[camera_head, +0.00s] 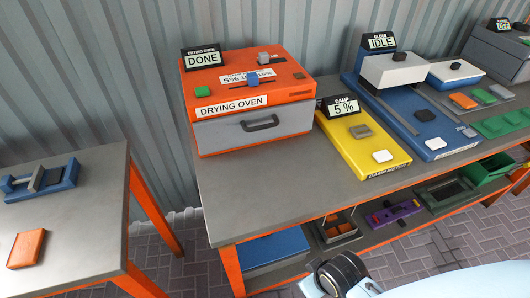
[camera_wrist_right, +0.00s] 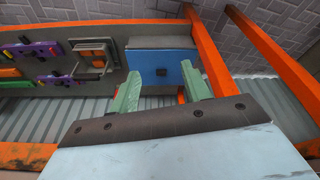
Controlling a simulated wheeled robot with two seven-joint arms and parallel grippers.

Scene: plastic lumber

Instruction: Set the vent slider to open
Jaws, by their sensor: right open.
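The orange drying oven (camera_head: 250,105) stands on the grey bench, its grey front drawer shut and its display reading DONE. On its top are a grey knob (camera_head: 263,58) beside a small unreadable label, a blue slider piece (camera_head: 253,78) on a white scale marked 5% to 15%, and a green button (camera_head: 202,91). I cannot read which of these is the vent slider or its position. My right gripper (camera_wrist_right: 161,71) is open and empty in the right wrist view, its green fingers apart before the blue panel on the lower shelf. My left gripper is not in view.
A yellow device (camera_head: 362,140) reading 5% and a blue device (camera_head: 425,125) reading IDLE stand right of the oven. The lower shelf holds a blue panel (camera_head: 270,250) and a purple tool (camera_head: 395,212). A side table (camera_head: 65,225) stands left. The bench front is clear.

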